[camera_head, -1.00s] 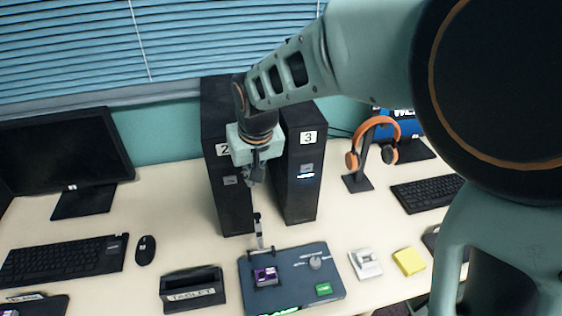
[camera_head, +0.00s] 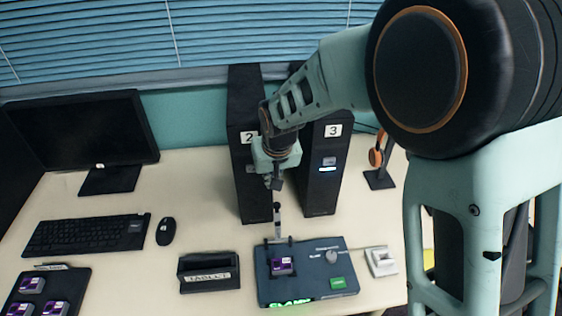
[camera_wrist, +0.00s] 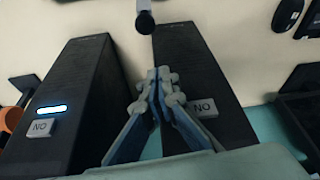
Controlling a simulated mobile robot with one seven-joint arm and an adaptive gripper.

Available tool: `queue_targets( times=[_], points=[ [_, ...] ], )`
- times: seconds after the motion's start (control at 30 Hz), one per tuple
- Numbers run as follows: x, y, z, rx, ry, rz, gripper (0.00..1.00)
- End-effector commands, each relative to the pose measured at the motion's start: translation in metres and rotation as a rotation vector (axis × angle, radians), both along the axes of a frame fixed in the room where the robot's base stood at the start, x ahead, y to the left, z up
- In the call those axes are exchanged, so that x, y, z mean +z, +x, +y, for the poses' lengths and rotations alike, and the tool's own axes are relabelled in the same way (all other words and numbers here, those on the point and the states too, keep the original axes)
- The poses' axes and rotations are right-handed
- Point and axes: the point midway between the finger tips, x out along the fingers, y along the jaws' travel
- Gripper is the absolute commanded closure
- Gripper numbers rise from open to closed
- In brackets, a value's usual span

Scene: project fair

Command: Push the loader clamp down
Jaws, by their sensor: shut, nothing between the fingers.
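The loader (camera_head: 306,277) is a dark blue-grey board on the desk with a purple module, a grey knob and a green button on top. Its clamp (camera_head: 278,224) is a pale lever with a black knob, standing upright at the board's back edge. The clamp's knob and part of its lever show at the top of the wrist view (camera_wrist: 145,20). My gripper (camera_head: 277,184) is shut and empty, above and just behind the clamp knob, apart from it. In the wrist view its fingertips (camera_wrist: 158,78) meet below the knob.
Two black computer towers, number 2 (camera_head: 248,190) and number 3 (camera_head: 323,180), stand close behind my gripper. A tray of purple modules (camera_head: 45,292) lies front left.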

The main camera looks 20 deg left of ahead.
Motion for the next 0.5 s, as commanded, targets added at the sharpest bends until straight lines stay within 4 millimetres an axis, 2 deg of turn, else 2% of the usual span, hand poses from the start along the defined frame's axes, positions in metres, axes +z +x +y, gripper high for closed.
queue_targets(
  times=[0.1, 0.13, 0.3, 0.5],
  points=[
    [-0.021, 0.005, 0.004, 0.000, -0.002, 0.002, 1.00],
    [-0.016, 0.000, 0.000, 0.001, 0.000, 0.000, 1.00],
    [-0.016, -0.017, -0.013, -0.001, 0.000, 0.000, 1.00],
    [-0.017, -0.026, -0.020, -0.001, 0.000, 0.000, 1.00]
  ],
)
